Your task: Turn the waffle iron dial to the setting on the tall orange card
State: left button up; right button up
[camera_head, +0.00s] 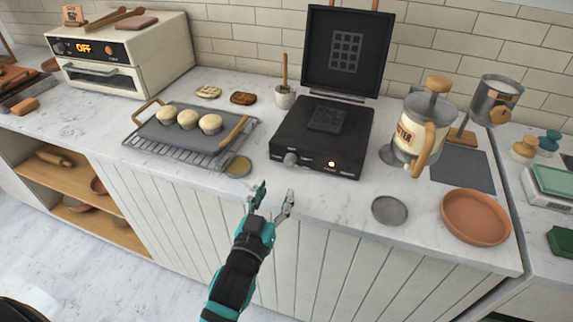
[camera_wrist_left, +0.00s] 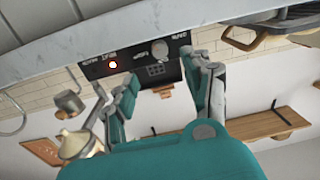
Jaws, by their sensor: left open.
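The black waffle iron (camera_head: 318,150) stands on the counter with its lid (camera_head: 345,50) raised. Its round pale dial (camera_head: 290,159) is at the left of the front panel, and a lit red lamp (camera_head: 332,164) is to its right. The dial also shows in the left wrist view (camera_wrist_left: 159,46), where the scene is upside down. I cannot read its pointer or labels. My left gripper (camera_head: 273,194) is open and empty, in front of the counter edge below the dial, apart from it. I cannot make out a tall orange card. My right gripper is not in view.
A small round tin (camera_head: 238,167) sits just left of the waffle iron. A rack with a tray of buns (camera_head: 150,140) is further left. A grey disc (camera_head: 389,209), a terracotta dish (camera_head: 475,216) and a cream press (camera_head: 418,130) are to the right. Counter before the dial is clear.

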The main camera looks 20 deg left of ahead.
aim_at(288, 164)
pick_arm(q)
jog(key=w+p, duration=0.1)
jog(key=w, duration=0.8)
jog(key=shift+w, duration=0.2)
jog(key=shift+c, duration=0.4)
grip_shut()
jog(key=shift+r+m+p, duration=0.15)
jog(key=shift+m+p, duration=0.15)
jog(key=shift+m, duration=1.3)
jog(key=shift+o, duration=0.4)
grip_release()
